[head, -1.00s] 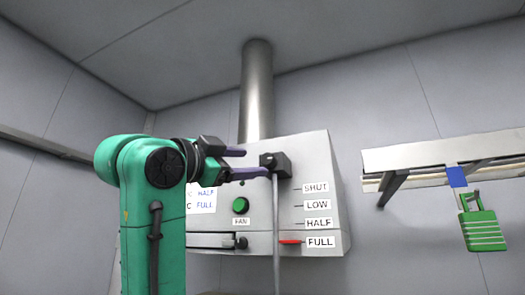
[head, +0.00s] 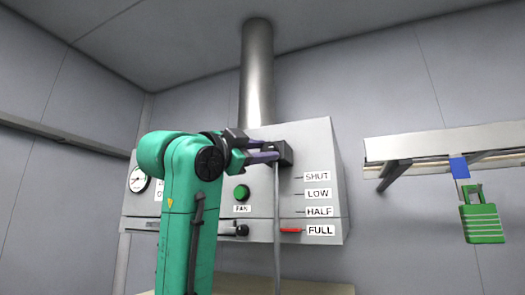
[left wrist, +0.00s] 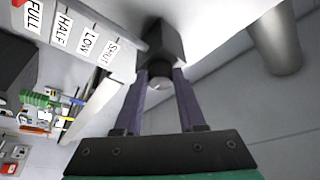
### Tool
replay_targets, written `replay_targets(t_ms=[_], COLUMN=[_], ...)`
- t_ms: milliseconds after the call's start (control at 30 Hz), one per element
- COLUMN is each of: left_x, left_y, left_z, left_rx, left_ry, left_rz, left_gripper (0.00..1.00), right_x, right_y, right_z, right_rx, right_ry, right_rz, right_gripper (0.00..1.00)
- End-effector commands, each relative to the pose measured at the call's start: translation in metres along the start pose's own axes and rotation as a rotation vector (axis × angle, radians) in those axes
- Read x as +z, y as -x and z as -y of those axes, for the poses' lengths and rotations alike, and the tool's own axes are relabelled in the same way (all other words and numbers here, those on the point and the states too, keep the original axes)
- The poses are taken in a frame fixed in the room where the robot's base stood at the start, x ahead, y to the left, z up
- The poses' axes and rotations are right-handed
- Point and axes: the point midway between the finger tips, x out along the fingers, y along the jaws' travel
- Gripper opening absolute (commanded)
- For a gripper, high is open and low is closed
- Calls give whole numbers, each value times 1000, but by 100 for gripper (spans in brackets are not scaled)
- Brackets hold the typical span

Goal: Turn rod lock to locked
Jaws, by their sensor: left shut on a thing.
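The rod lock is a black block (head: 284,152) at the top of a thin grey rod (head: 277,205) on the front of the grey cabinet (head: 322,150). In the left wrist view the block (left wrist: 166,42) has a round knob (left wrist: 160,73) facing me. My left gripper (head: 267,153) reaches in from the left, its purple fingers at the block. In the left wrist view the fingers (left wrist: 161,82) are shut on the knob, one on each side. The knob's turn marking cannot be read. My right gripper is not in view.
Labels SHUT, LOW, HALF and FULL run down the cabinet, with a red pointer (head: 290,230) at FULL. A green FAN button (head: 241,193) is left of the rod. A green padlock (head: 482,220) hangs from a shelf (head: 440,143) at right. A duct (head: 257,75) rises above.

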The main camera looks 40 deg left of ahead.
Motion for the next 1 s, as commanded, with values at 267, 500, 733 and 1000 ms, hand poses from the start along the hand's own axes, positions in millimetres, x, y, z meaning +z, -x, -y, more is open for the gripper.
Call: replay_targets(t_ms=[267, 500, 733, 1000], left_x=[1, 1, -1, -3], left_y=[0, 0, 0, -2], left_z=[-3, -6, -8, -9], left_rx=[-34, -102, -186, -283], left_ry=[87, 253, 455, 691], left_rz=[0, -1, -1, 0], left_gripper=[0, 0, 0, 0], right_x=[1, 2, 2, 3], right_y=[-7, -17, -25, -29], right_z=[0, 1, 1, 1], right_rx=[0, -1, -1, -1], right_ry=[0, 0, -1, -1], right_rz=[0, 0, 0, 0], right_gripper=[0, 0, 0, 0])
